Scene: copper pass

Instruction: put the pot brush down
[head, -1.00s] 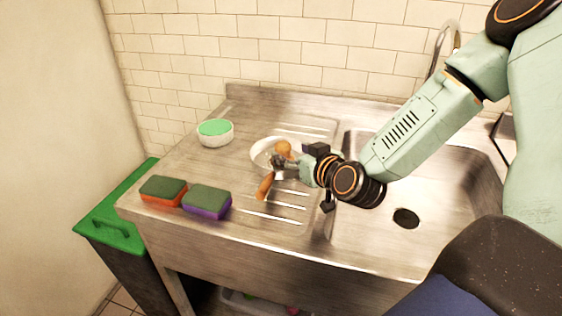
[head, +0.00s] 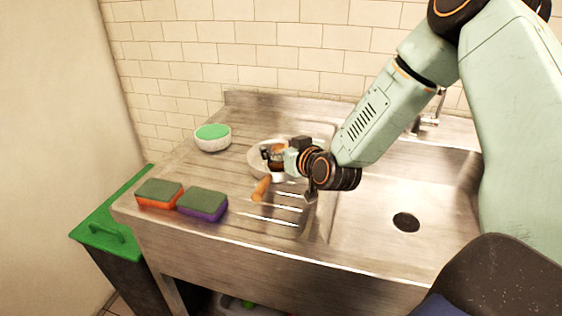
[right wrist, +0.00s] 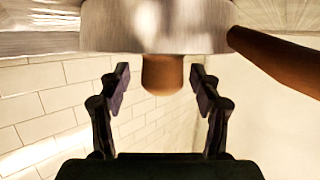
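The knob, which seems to be the pot brush's, juts from the edge of a silver metal body (right wrist: 160,25). A brown wooden handle (right wrist: 285,62) also shows there, and in the head view (head: 261,188). Whether knob and handle belong to one thing I cannot tell. The left gripper is not in view.
A bowl with a green top (head: 212,137) stands at the back left. Orange (head: 159,193) and purple (head: 202,204) sponges lie at the front left. The sink basin (head: 375,215) at right is empty. A green-lidded bin (head: 105,225) stands at left.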

